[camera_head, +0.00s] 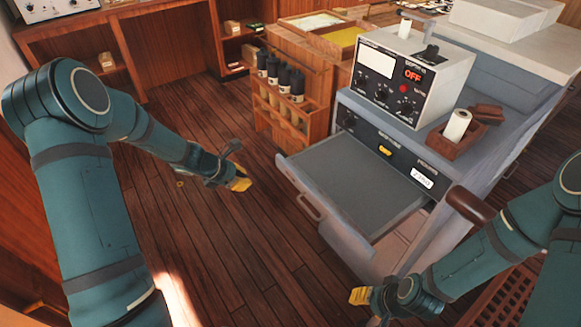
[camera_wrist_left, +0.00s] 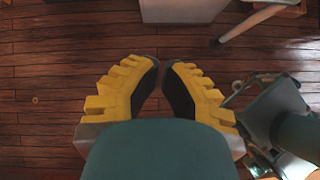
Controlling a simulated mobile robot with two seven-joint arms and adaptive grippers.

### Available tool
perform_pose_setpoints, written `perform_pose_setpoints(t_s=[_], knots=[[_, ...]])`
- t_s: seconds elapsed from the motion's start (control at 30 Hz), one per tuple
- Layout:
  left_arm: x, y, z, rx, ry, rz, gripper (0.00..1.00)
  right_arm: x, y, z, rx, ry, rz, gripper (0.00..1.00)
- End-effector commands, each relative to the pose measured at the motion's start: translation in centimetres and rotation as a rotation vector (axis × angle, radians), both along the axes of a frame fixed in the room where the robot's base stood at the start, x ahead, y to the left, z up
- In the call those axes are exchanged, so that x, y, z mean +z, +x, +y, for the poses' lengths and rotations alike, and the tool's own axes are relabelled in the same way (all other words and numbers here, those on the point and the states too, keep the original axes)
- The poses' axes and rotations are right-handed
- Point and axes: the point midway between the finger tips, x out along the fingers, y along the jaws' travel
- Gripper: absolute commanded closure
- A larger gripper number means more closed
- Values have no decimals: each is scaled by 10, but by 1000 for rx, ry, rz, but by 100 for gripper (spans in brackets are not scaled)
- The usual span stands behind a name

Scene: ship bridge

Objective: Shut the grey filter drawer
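The grey filter drawer (camera_head: 352,182) is pulled well out of the grey-blue cabinet (camera_head: 400,120) in the head view. A handle (camera_head: 310,206) is on its front. The drawer looks empty. My left gripper (camera_head: 241,178) is left of the drawer, apart from it, above the wooden floor. In the left wrist view its yellow fingers (camera_wrist_left: 160,75) have dark pads and a gap with floor showing between them, so it is open and empty. My right gripper (camera_head: 361,296) is low, in front of the cabinet below the drawer; its finger gap does not show clearly.
A meter box (camera_head: 410,75) and a brown holder with a white roll (camera_head: 456,128) stand on the cabinet. A wooden rack (camera_head: 285,100) with several dark bottles stands behind the drawer. A floor grating (camera_head: 510,295) lies at lower right.

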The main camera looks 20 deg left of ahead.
Motion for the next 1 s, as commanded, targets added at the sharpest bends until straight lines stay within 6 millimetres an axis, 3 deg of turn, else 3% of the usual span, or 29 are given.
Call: perform_pose_setpoints(t_s=[0.1, 0.23, 0.8, 1.0], knots=[[12, 15, 20, 122, -90, -20, 100, -9, -2, 1, 4, 0, 4, 53], [15, 22, 22, 154, -119, -26, 100, -10, -2, 1, 5, 0, 5, 53], [-58, 76, -24, 148, -116, -24, 100, -33, 3, 0, 2, -1, -6, 53], [-53, 98, -40, 147, -114, -26, 100, -30, 3, 0, 2, -1, -7, 53]])
